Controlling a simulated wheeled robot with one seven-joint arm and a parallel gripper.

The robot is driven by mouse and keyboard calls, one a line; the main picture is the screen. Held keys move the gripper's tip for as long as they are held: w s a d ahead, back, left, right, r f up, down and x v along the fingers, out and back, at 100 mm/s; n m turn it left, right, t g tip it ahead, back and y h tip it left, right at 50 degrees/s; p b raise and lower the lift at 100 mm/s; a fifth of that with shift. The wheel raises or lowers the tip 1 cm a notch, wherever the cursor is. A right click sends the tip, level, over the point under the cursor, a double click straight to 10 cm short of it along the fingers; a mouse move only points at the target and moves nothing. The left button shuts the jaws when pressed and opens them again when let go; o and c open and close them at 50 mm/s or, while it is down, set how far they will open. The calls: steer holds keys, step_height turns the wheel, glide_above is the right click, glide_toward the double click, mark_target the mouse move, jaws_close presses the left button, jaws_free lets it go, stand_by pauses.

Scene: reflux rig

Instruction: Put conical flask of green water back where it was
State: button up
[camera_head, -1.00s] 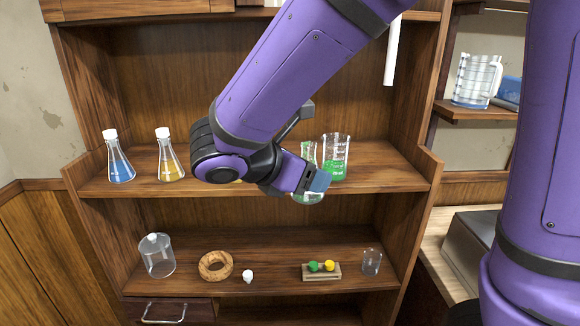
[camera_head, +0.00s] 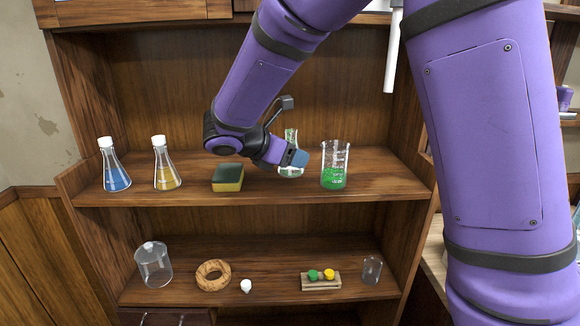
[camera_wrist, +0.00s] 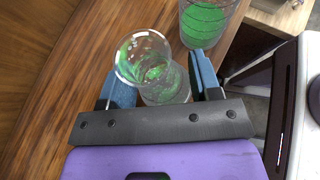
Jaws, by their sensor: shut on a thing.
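The conical flask of green water (camera_head: 291,140) is clear glass with green liquid low inside and an open neck. My gripper (camera_head: 296,158) is shut on it at the upper shelf, between the sponge and the green beaker. In the wrist view, the flask (camera_wrist: 150,60) stands between the two blue fingers of my gripper (camera_wrist: 162,92), with its round mouth toward the camera. The fingers hide part of the flask. I cannot tell whether its base touches the shelf (camera_head: 380,184).
A beaker of green liquid (camera_head: 334,168) stands close to the right of the flask. A green and yellow sponge (camera_head: 228,178) lies to the left. A yellow flask (camera_head: 165,168) and a blue flask (camera_head: 115,172) stand farther left. Several small items are on the lower shelf (camera_head: 190,296).

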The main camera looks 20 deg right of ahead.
steer(key=shift+w, duration=0.25)
steer(key=shift+w+d+f, duration=0.1)
steer(key=shift+w+f, duration=0.1)
steer(key=shift+f, duration=0.7)
steer(key=shift+w+f, duration=0.15)
steer(key=shift+f, duration=0.75)
steer(key=o, duration=0.9)
